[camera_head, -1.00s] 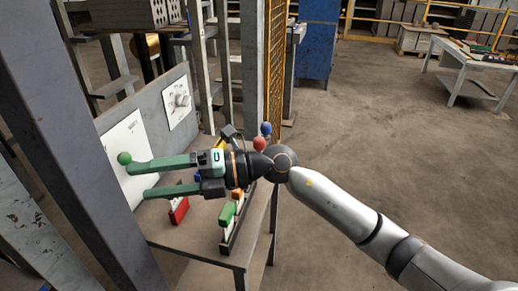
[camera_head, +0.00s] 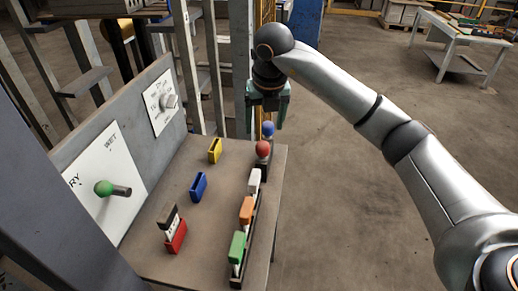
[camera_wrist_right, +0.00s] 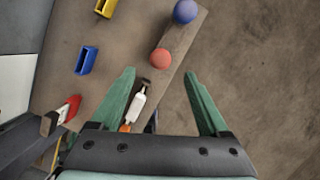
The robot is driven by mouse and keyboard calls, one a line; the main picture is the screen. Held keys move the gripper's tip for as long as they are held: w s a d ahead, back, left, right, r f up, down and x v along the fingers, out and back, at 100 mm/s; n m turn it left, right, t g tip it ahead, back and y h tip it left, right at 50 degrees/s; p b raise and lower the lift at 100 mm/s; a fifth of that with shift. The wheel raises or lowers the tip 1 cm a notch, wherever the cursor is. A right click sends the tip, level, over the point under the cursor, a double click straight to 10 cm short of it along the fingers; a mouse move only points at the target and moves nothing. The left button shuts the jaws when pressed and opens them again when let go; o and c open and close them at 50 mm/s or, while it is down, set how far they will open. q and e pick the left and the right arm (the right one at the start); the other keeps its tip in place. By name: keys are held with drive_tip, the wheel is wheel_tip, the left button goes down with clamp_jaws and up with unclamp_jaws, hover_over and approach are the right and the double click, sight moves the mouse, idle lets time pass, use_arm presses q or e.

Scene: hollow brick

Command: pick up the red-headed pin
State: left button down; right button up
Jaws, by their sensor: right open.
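The red-headed pin (camera_head: 263,149) stands near the far right edge of the grey table. Its round red head shows from above in the right wrist view (camera_wrist_right: 160,58). A blue-headed pin (camera_head: 268,129) stands just beyond it. My right gripper (camera_head: 266,118) points down above this end of the table, open and empty. In the wrist view its green fingers (camera_wrist_right: 159,76) spread either side of the line to the red head, which appears just ahead of the tips. The shaft below the head is mostly hidden. My left gripper is not in view.
A dark rack along the table's right edge holds white (camera_head: 254,180), orange (camera_head: 246,210) and green (camera_head: 238,246) topped pieces. Yellow (camera_head: 215,150), blue (camera_head: 198,186) and red (camera_head: 176,237) holders stand left. A panel with a green-knobbed lever (camera_head: 104,188) borders the table.

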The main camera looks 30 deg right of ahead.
sight(263, 144)
drive_tip(key=x, duration=0.9)
drive_tip(key=shift+f+p, duration=0.4)
drive_tip(key=shift+f, duration=0.05)
clamp_jaws()
